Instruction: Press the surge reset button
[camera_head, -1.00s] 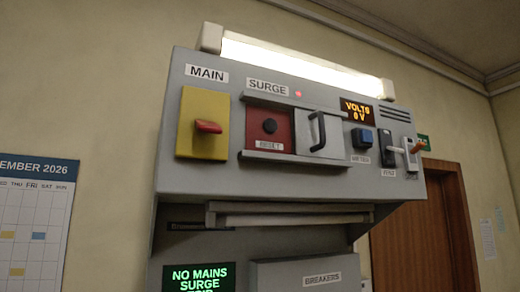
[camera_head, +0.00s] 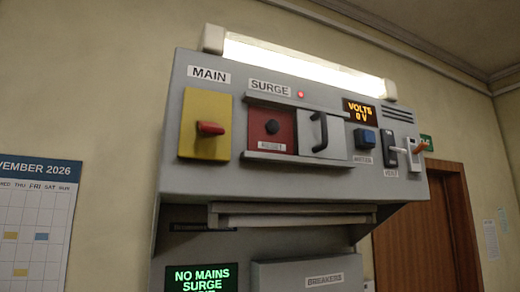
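The surge reset button (camera_head: 272,127) is a round dark knob on a red panel (camera_head: 283,139) under the SURGE label (camera_head: 269,87). A grey sliding cover (camera_head: 336,139) with a black handle (camera_head: 319,132) sits to the right of the red panel, between an upper and a lower rail, and leaves the button exposed. A small red light (camera_head: 300,95) is lit beside the SURGE label. Neither of my grippers shows in the head view.
Left of it is a yellow MAIN plate with a red handle (camera_head: 210,129). To the right are a blue button (camera_head: 365,138), switches and a VOLTS display (camera_head: 360,110) reading 0 V. A ledge (camera_head: 295,216) juts out below. A green-text screen (camera_head: 201,278) mentions no mains and surge.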

